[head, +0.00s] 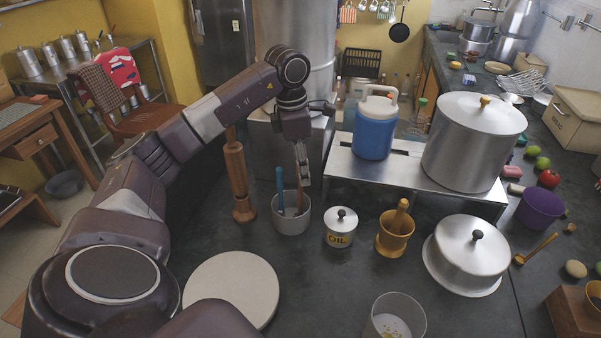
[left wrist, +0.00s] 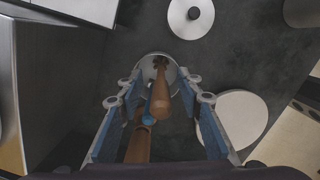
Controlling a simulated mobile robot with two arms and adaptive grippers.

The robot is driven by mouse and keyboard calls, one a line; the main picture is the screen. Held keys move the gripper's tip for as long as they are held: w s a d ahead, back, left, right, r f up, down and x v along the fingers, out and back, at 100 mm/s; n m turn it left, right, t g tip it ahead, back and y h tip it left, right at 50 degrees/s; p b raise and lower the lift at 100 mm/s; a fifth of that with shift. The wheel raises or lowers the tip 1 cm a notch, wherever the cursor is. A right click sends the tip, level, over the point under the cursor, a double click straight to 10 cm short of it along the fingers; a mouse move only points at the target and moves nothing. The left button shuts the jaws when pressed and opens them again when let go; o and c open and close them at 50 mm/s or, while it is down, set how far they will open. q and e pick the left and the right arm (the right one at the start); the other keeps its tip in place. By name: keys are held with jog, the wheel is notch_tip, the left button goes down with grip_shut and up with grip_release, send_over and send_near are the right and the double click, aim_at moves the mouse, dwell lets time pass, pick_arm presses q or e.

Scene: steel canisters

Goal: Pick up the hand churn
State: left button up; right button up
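A tall turned wooden piece (head: 239,178) with a thick base stands on the dark counter, left of a grey pot (head: 291,214). The pot holds a blue-handled tool (head: 280,186) and a wooden-handled one. I cannot tell for sure which wooden piece is the hand churn. My left gripper (head: 301,178) points down over the pot. In the left wrist view my left gripper (left wrist: 160,118) is open, with a wooden handle (left wrist: 160,98) rising from the pot (left wrist: 151,66) between its fingers. A second wooden piece (left wrist: 138,146) shows lower down. My right gripper is out of view.
An oil jar (head: 341,232), a wooden mortar (head: 393,238) and a lidded steel pot (head: 469,262) stand right of the grey pot. A round pale board (head: 232,288) lies in front. Behind, a steel stand (head: 405,176) bears a blue jug (head: 375,130) and a large canister (head: 473,145).

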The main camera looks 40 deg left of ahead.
pick_arm(q)
jog(key=shift+d+f, duration=0.1)
jog(key=shift+f, duration=0.5)
grip_shut()
jog(key=shift+r, duration=0.1)
